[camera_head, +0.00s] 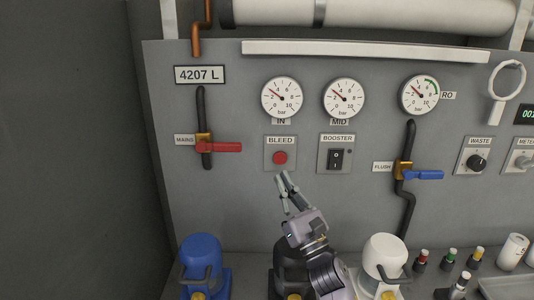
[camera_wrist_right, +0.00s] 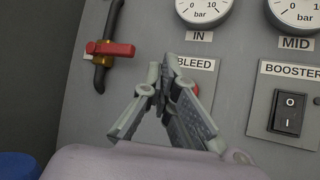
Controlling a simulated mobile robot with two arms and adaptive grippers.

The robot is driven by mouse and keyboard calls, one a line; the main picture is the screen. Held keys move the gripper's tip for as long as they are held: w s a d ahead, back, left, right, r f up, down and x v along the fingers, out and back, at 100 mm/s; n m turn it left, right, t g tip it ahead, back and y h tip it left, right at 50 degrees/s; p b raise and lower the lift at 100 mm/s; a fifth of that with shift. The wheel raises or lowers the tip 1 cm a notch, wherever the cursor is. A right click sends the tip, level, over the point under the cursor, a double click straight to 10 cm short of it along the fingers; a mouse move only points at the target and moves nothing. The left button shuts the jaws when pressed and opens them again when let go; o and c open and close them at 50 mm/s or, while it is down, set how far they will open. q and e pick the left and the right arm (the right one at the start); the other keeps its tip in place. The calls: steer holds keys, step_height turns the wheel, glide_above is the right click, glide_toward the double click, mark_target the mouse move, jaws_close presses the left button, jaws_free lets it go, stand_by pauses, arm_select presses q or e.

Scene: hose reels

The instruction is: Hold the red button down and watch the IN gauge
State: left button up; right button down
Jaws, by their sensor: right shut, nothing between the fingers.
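The red button (camera_head: 280,158) sits on the BLEED plate (camera_head: 271,140) on the grey panel. My right gripper (camera_head: 282,175) is shut and empty, its fingertips just below the button in the head view. In the right wrist view the fingers (camera_wrist_right: 166,68) cover most of the button, and only a bit of red (camera_wrist_right: 196,90) shows at their right edge. I cannot tell whether they touch it. The IN gauge (camera_head: 282,97) is above, its needle pointing up-left near 2 to 3 bar. In the wrist view its lower part (camera_wrist_right: 203,10) shows. My left gripper is out of view.
The red MAINS lever (camera_head: 222,147) is left of the button, and the BOOSTER switch (camera_head: 336,158) is right. The MID gauge (camera_head: 343,98) is beside IN. Below stand a blue housing (camera_head: 201,258), a black one (camera_head: 288,262) behind my arm and a white one (camera_head: 384,258).

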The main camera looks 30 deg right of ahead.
mark_target(280, 159)
arm_select(q)
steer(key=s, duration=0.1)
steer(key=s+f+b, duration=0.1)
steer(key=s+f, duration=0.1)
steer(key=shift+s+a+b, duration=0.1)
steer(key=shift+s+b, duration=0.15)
steer(key=shift+b, duration=0.15)
arm_select(e)
steer(key=w+d, duration=0.1)
steer(key=w, duration=0.1)
steer(key=w+d, duration=0.3)
steer(key=w, duration=0.1)
steer(key=shift+w+d+r, duration=0.25)
steer(key=shift+d+r, duration=0.05)
steer(key=shift+r, duration=0.05)
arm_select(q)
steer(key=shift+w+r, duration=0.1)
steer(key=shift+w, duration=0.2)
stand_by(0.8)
arm_select(e)
steer(key=shift+w+d+b, duration=0.15)
steer(key=shift+w+b, duration=0.1)
steer(key=shift+b, duration=0.2)
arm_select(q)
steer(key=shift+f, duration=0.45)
arm_select(e)
steer(key=shift+w, duration=0.1)
